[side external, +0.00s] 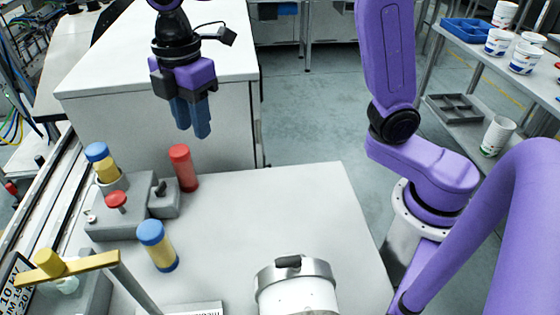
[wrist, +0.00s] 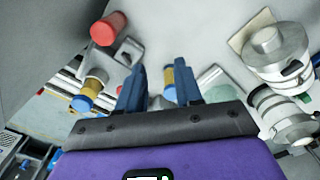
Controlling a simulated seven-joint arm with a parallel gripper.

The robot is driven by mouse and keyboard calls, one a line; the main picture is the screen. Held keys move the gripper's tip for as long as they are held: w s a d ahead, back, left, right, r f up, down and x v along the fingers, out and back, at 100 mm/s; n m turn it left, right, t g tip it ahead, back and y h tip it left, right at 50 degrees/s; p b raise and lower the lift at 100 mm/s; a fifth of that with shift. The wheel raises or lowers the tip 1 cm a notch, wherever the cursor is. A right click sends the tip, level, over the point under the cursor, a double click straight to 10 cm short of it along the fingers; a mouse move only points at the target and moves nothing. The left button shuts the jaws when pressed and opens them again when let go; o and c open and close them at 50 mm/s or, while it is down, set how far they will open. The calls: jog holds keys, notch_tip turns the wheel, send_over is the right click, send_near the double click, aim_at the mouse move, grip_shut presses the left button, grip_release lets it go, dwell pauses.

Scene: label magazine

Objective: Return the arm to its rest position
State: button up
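My gripper (side external: 192,126) hangs in the air, fingers down, above the back left of the grey worktable. In the wrist view its two blue fingers (wrist: 160,68) stand apart with nothing between them; a blue and yellow cylinder shows beyond the gap, below on the table. My purple arm holds the gripper well above everything. No held thing shows in either view.
On the worktable (side external: 235,215) stand a red cylinder (side external: 183,168), a blue-yellow cylinder (side external: 158,246), and a grey fixture (side external: 120,225) holding another blue-yellow cylinder (side external: 102,162). A metal-lidded container (side external: 295,285) stands at the front. The table's back right is clear.

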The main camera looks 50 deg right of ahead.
jog(key=s+d+f+m, duration=0.3)
jog(key=s+d+f, duration=0.1)
jog(key=s+d, duration=0.5)
jog(key=s+d+f+m, duration=0.3)
jog(key=s+d, duration=0.6)
jog(key=s, duration=0.4)
jog(key=shift+s+d+f, duration=0.15)
jog(key=shift+d+f, duration=0.25)
jog(key=shift+f, duration=0.25)
